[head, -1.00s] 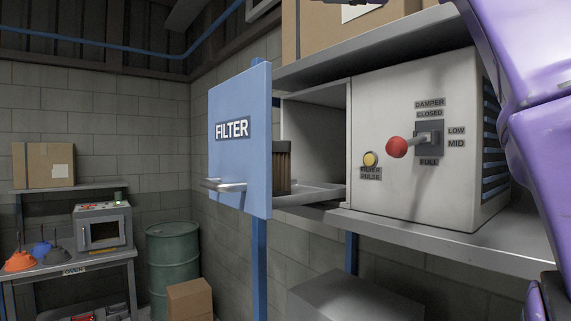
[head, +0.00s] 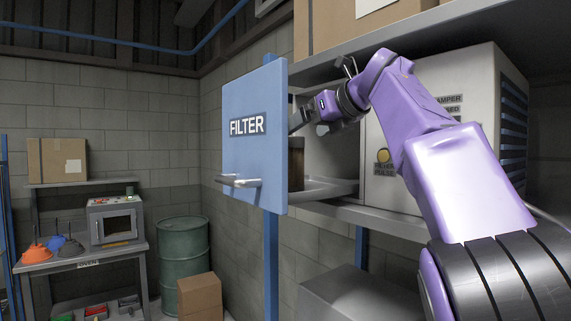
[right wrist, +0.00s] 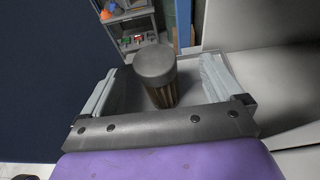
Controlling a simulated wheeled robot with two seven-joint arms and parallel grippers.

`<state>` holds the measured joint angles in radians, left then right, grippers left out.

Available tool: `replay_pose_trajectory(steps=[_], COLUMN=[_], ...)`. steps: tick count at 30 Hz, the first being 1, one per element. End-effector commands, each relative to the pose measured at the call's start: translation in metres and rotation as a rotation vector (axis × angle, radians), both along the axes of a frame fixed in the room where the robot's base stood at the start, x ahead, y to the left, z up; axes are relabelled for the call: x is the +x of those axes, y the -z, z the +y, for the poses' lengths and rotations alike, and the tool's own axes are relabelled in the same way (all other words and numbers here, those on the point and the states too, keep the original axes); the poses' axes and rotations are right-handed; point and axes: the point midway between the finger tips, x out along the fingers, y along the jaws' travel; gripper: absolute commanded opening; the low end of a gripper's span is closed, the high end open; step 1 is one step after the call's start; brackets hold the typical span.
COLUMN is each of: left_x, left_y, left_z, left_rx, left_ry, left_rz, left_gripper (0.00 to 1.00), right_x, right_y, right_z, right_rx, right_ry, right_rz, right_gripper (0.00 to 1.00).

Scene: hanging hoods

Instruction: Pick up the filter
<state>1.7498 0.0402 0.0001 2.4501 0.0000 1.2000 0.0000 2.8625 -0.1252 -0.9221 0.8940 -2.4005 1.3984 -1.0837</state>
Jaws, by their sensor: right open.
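The filter (head: 297,158) is a brown, pleated upright cylinder on the pulled-out tray behind the blue FILTER door (head: 250,170). The door hides part of it in the head view. In the right wrist view the filter (right wrist: 155,68) shows its dark grey round cap and stands between the two grey fingers of my right gripper (right wrist: 159,67). The fingers are apart, with a gap on each side of the filter. In the head view my right gripper (head: 300,118) is above the tray, partly behind the door. My left gripper is not in view.
The white hood box (head: 470,75) with a yellow button (head: 384,155) stands right of the tray, partly hidden by my right arm. A shelf with a cardboard box (head: 345,25) is above. An oven (head: 116,222), a green drum (head: 183,250) and a carton (head: 199,296) are at left.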

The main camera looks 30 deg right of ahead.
Motion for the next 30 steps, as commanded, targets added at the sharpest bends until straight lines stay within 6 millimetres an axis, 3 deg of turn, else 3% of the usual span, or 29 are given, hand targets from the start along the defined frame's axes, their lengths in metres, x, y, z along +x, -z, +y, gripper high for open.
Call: replay_pose_trajectory(steps=[10,18,19,26,27,30], left_x=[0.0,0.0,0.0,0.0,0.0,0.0], left_y=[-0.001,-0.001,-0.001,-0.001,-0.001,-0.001], left_z=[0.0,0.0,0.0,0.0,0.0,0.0], left_rx=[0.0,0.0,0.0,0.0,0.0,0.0], left_ry=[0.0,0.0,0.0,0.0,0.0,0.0], left_rz=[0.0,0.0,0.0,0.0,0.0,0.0], left_gripper=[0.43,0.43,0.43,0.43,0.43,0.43], right_x=[0.048,0.054,0.054,0.054,0.054,0.054], right_y=[0.022,0.024,0.024,0.024,0.024,0.024], right_z=[0.013,0.013,0.013,0.013,0.013,0.013], right_rx=[0.0,0.002,0.002,0.001,0.001,0.001], right_ry=[-0.003,-0.002,-0.002,-0.002,-0.002,-0.002], right_rz=[0.0,-0.004,-0.004,-0.004,-0.005,-0.005], right_gripper=[0.94,0.94,0.91,0.16,0.11,0.11])
